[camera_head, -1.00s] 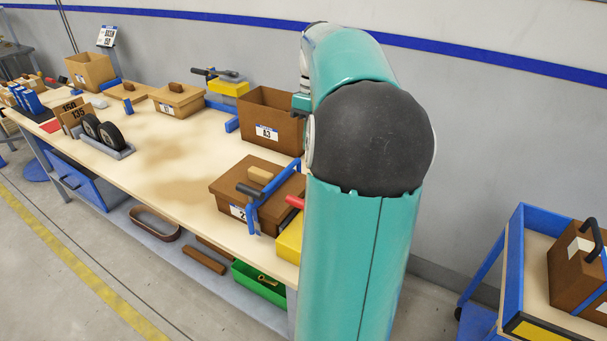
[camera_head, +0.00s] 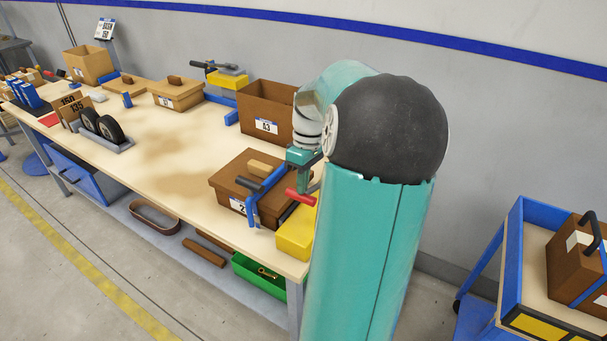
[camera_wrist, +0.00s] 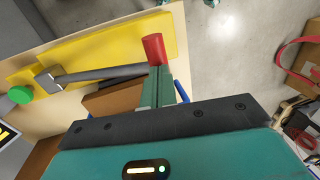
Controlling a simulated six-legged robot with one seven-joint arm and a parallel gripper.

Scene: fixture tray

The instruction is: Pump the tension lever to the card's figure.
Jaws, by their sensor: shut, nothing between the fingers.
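The tension lever shows in the wrist view as a grey rod (camera_wrist: 100,74) with a red grip (camera_wrist: 154,48), reaching across a yellow base (camera_wrist: 110,48). In the head view the red grip (camera_head: 300,197) stands over the yellow base (camera_head: 295,236) at the bench's near right end. My gripper (camera_wrist: 160,72) is shut and empty, its green fingertips right at the red grip; I cannot tell whether they touch. In the head view my gripper (camera_head: 304,168) is just above the grip.
A lidded brown box (camera_head: 232,181) with a blue clamp-like frame (camera_head: 254,207) is close left of my gripper. An open brown box (camera_head: 263,103) stands behind. The bench middle (camera_head: 180,145) is clear. A blue-framed cart (camera_head: 512,240) is at the right.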

